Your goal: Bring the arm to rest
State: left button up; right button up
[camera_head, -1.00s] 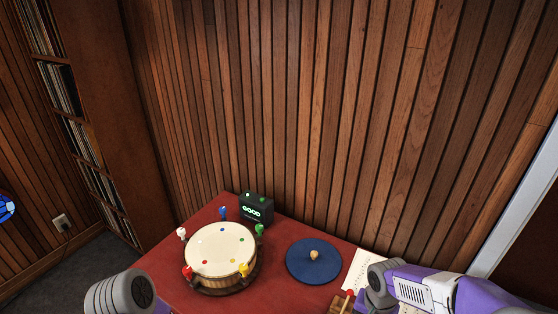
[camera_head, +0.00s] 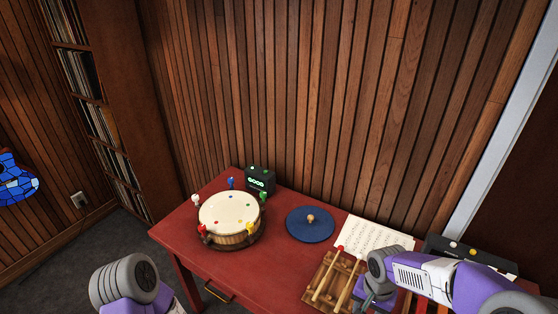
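My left arm shows as a grey and purple link at the bottom left, clear of the red table (camera_head: 262,272). Its gripper is outside the picture. My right arm reaches in from the lower right, over the table's right part.
A round blue mat with a small wooden knob (camera_head: 310,218) lies right of the drum. A wooden rack (camera_head: 332,283) with mallets and a music sheet (camera_head: 372,238) lie near my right arm. A dark case (camera_head: 470,254) is at the far right. The table's front middle is clear.

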jog(key=a+f+n+y, duration=0.2)
jog(key=a+f, duration=0.3)
jog(key=f, duration=0.5)
jog(key=s+a+f+n+y, duration=0.1)
jog(key=s+a+f, duration=0.3)
jog(key=s+f, duration=0.25)
jog(key=s+a+f+n+y, duration=0.1)
jog(key=s+a+f, duration=0.35)
jog(key=f, duration=0.35)
pick_arm(q)
notch_tip(320, 180, down, 10)
jog(key=b, duration=1)
jog(key=shift+w, duration=0.35)
pick_arm(e)
notch_tip(320, 180, down, 9)
jog(key=shift+w+d+r+t, duration=0.15)
jog(key=shift+w+d+t, duration=0.15)
jog(key=shift+w, duration=0.05)
